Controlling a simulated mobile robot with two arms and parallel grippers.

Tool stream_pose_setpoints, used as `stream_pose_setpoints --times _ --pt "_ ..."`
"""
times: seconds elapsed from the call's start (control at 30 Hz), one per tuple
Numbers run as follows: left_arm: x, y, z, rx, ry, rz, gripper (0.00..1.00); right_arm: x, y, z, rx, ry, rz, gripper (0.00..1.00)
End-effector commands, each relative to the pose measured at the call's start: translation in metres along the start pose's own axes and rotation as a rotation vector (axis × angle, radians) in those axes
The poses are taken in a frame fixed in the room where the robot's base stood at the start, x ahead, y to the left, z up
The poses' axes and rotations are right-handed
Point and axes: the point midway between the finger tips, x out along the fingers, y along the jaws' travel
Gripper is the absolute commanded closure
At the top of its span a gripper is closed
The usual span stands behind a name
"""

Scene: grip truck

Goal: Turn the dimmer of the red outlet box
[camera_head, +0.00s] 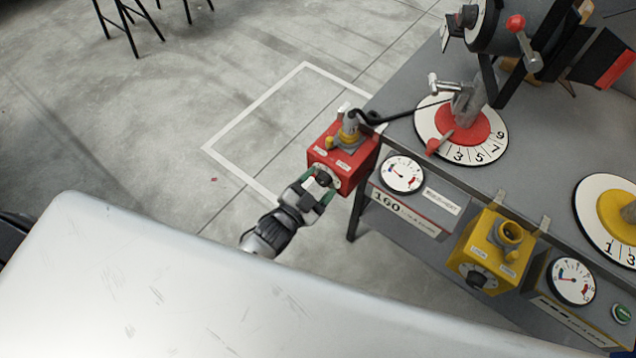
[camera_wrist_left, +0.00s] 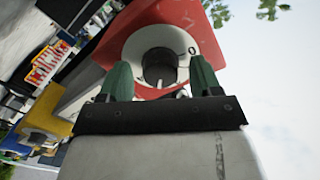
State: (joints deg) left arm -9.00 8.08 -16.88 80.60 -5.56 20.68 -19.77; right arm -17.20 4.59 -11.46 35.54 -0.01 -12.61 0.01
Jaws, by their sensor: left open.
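The red outlet box (camera_head: 340,157) hangs at the left corner of the grey table, with a plug and black cable on top. Its dimmer, a dark round knob on a pale dial, faces my left gripper (camera_head: 320,190). In the left wrist view the red box (camera_wrist_left: 205,25) fills the top, and the dimmer (camera_wrist_left: 160,66) sits between the two green fingertips of my gripper (camera_wrist_left: 160,82). The fingers are open on either side of the knob. Whether they touch it I cannot tell. My right gripper is out of view.
The grey table (camera_head: 400,85) carries a lamp (camera_head: 505,25) and a red-centred numbered dial (camera_head: 461,130). A round gauge (camera_head: 402,174) and a yellow outlet box (camera_head: 492,250) are on its front side.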

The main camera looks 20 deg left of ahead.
Motion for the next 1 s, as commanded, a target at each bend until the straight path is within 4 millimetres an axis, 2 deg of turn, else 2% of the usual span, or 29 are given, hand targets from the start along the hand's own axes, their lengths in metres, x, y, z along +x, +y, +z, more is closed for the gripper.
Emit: stream_pose_setpoints --times 0.17,0.4,0.6,0.73,1.0 --pt "-0.019 0.001 0.002 0.000 -0.003 0.001 0.36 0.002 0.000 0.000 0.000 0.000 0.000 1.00" --pt "-0.068 0.001 0.002 0.000 -0.003 0.002 0.36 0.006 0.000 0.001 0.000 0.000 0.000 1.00" --pt "-0.098 0.001 0.001 0.000 -0.001 0.001 0.36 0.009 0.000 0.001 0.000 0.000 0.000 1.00" --pt "-0.106 0.000 0.001 0.000 -0.001 0.001 0.36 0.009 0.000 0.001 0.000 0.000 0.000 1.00" --pt "-0.108 0.000 0.000 0.000 0.000 0.000 0.36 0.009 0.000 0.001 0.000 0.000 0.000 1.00"
